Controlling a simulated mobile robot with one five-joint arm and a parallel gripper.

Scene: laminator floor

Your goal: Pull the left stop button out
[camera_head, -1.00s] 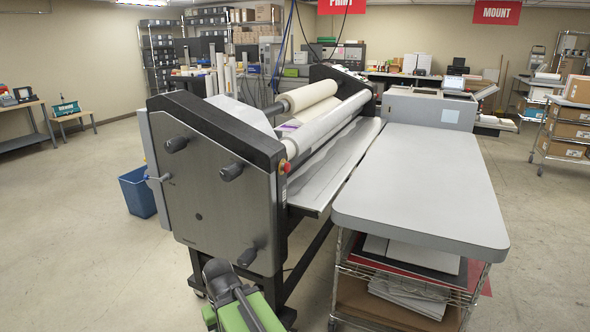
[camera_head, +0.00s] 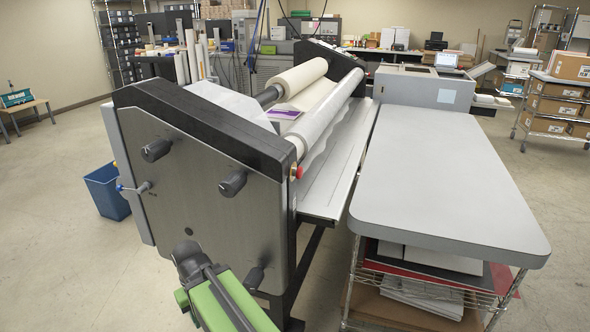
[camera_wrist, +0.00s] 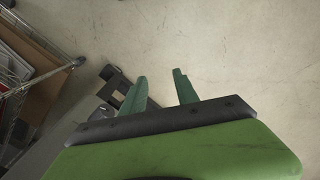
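The laminator (camera_head: 215,217) stands ahead of me with its grey end panel facing me. A small red stop button (camera_head: 296,172) sits on the near end of its dark frame, to the right of the panel. It is too small to tell whether it is pressed in or out. In the wrist view my gripper (camera_wrist: 160,88) shows two green fingers, apart and empty, above bare floor. My green arm shows at the bottom of the head view, low in front of the panel, well below the button; the fingertips cannot be made out there. The button is not visible in the wrist view.
A grey-topped table (camera_head: 440,180) stands right of the laminator, with a wire shelf of boards under it. Dark knobs (camera_head: 233,184) stick out of the panel. A blue bin (camera_head: 106,191) stands at the left.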

